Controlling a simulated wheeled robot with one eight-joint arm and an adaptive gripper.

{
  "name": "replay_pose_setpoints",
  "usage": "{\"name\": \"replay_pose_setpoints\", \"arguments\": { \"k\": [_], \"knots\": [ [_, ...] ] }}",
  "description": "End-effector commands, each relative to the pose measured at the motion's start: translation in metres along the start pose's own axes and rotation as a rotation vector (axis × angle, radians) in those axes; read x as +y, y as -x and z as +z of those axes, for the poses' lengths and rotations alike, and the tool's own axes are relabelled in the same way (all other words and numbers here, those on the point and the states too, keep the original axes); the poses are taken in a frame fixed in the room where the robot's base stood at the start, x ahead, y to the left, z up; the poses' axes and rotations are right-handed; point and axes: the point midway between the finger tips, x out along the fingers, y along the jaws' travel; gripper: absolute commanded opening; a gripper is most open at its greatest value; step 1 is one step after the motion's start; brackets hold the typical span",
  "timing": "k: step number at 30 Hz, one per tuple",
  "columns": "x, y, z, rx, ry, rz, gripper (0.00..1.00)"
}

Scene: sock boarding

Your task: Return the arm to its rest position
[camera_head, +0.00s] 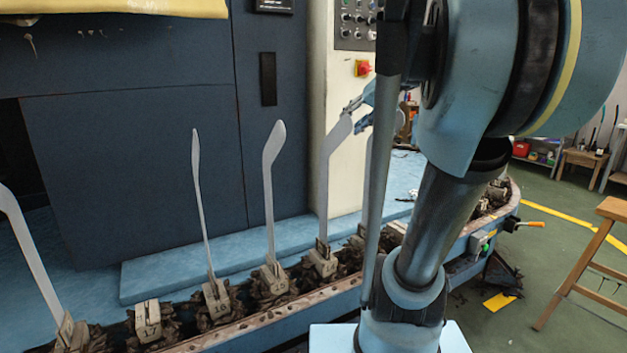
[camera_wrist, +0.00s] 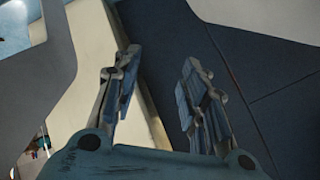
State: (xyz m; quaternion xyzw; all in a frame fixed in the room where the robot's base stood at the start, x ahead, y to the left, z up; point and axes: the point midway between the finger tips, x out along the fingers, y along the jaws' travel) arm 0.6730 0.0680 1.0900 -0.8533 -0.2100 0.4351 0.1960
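My arm fills the right of the head view. My gripper (camera_head: 352,107) shows beyond it, small and partly hidden, near the top of a flat sock form (camera_head: 324,180). In the wrist view my gripper (camera_wrist: 160,68) has its two fingers apart with nothing between them. Large pale flat shapes, likely sock forms, flank the fingers at the left (camera_wrist: 45,85) and the upper right (camera_wrist: 240,12) of the wrist view. I cannot tell whether they touch the gripper. No sock is clearly visible.
Several upright forms, including one (camera_head: 270,195), stand in clamps along the machine's rail (camera_head: 265,325). A dark blue cabinet (camera_head: 150,160) and a pale control panel (camera_head: 345,60) with a red switch stand behind. A wooden stool (camera_head: 590,250) stands on the right.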

Motion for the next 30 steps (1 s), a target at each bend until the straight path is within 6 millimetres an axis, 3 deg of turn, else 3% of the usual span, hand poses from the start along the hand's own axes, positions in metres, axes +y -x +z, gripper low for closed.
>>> {"name": "replay_pose_setpoints", "arguments": {
  "k": [1,3,12,18,24,30],
  "knots": [
    [0.007,-0.009,0.031,-0.04,0.008,0.027,0.4],
    [0.021,-0.019,0.07,-0.096,0.015,0.075,0.4],
    [0.097,-0.046,0.237,-0.302,0.041,0.316,0.4],
    [0.151,-0.051,0.324,-0.391,0.054,0.483,0.4],
    [0.178,-0.052,0.364,-0.424,0.058,0.573,0.4],
    [0.181,-0.051,0.367,-0.427,0.059,0.586,0.4]
  ]
}}
